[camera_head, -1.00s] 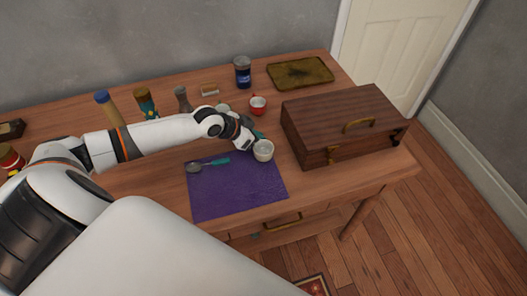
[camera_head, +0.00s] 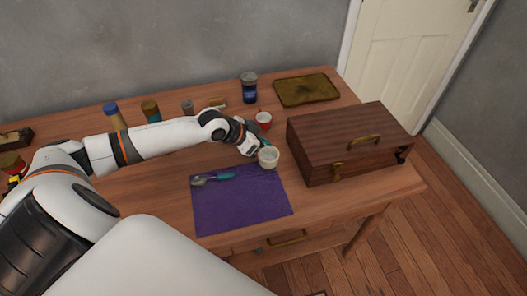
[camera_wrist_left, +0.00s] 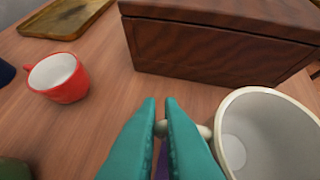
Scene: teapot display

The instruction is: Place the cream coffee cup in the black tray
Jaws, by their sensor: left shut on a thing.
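The cream coffee cup (camera_head: 268,158) is upright beside the far right corner of the purple mat in the head view. It fills the right side of the left wrist view (camera_wrist_left: 268,140). My left gripper (camera_head: 257,149) is shut on the cup's handle, with its teal fingers (camera_wrist_left: 162,112) on either side of it. I cannot tell whether the cup's base touches the table. The tray (camera_head: 306,91) lies flat and empty at the back right of the table; it looks dark yellow-brown with a blackish stain. Its corner shows in the wrist view (camera_wrist_left: 62,20). My right gripper is not in view.
A large wooden box (camera_head: 350,143) stands right of the cup, in front of the tray. A red cup (camera_head: 263,120) and a dark blue jar (camera_head: 249,88) stand behind the cup. The purple mat (camera_head: 242,208) holds a spoon (camera_head: 213,178). Several bottles stand at the back left.

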